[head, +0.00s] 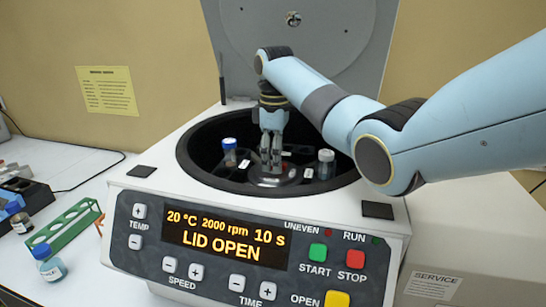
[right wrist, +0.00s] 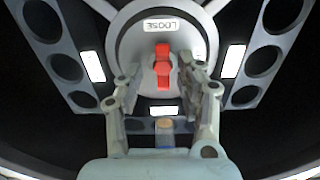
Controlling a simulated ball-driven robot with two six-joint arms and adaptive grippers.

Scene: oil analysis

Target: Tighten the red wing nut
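The red wing nut (right wrist: 162,66) sits at the centre of the rotor hub (right wrist: 205,40) in the right wrist view, its wings running up and down the picture. A label reading LOOSE (right wrist: 158,25) is just above it. My right gripper (right wrist: 163,72) is open, with one finger on each side of the nut and a gap visible on both sides. In the head view my right gripper (head: 271,168) points down into the open centrifuge (head: 140,197), over the rotor hub; the fingers mostly hide the nut there. My left gripper is not in view.
A blue-capped tube (head: 229,152) and a grey-capped tube (head: 326,165) stand in the rotor. The lid (head: 300,45) is up behind; the display (head: 225,238) reads LID OPEN. A green rack (head: 72,228) and a blue-capped bottle (head: 48,263) are on the bench at left.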

